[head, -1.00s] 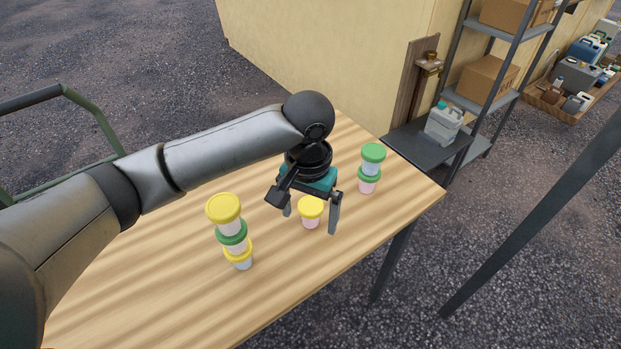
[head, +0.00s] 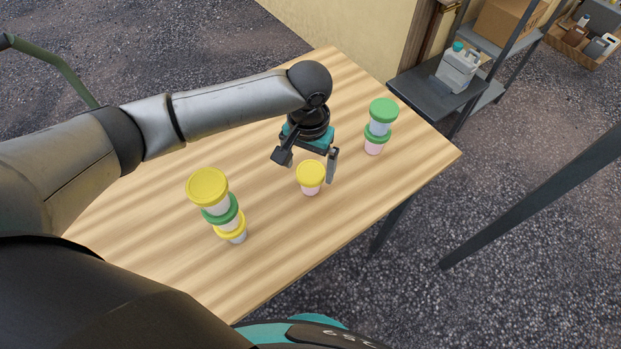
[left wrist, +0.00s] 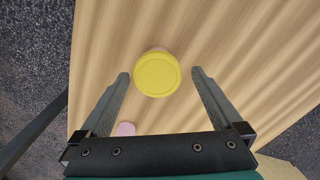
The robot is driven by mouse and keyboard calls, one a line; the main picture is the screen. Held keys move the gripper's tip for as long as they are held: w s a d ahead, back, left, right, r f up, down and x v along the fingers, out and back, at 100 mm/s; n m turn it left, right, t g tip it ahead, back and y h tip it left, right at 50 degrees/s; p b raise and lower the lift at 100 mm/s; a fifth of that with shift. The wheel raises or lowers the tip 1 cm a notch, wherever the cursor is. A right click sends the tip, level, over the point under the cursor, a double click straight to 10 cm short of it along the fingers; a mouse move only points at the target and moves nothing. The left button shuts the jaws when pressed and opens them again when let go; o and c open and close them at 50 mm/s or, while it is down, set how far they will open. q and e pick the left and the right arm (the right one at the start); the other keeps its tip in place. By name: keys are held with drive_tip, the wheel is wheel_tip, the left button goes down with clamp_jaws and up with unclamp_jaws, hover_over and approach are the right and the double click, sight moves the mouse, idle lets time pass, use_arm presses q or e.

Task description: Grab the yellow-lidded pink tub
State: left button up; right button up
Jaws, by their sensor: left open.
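The yellow-lidded pink tub (head: 311,188) stands upright and alone on the wooden table, between two stacks. In the left wrist view its round yellow lid (left wrist: 157,74) shows from above, between the fingertips. My left gripper (head: 317,174) is open, pointing down at the tub. In the wrist view (left wrist: 160,75) there is a gap on each side of the lid. My right gripper is not in view.
A stack of tubs with yellow and green lids (head: 208,188) stands to the left. A green-lidded stack (head: 382,112) stands to the right, behind. The wooden table (head: 270,270) is clear in front. A grey shelf (head: 430,95) adjoins its back right corner.

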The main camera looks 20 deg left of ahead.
use_arm(q)
drive_tip(key=f, duration=0.2)
drive_tip(key=f+b, duration=0.1)
drive_tip(key=f, duration=0.2)
drive_tip(key=shift+s+d+f, duration=0.15)
drive_tip(key=shift+s+f, duration=0.05)
drive_tip(key=shift+f, duration=0.1)
drive_tip(key=shift+c, duration=0.2)
drive_tip(key=shift+r, duration=0.1)
drive_tip(key=c, duration=1.3)
drive_tip(key=shift+r, duration=0.1)
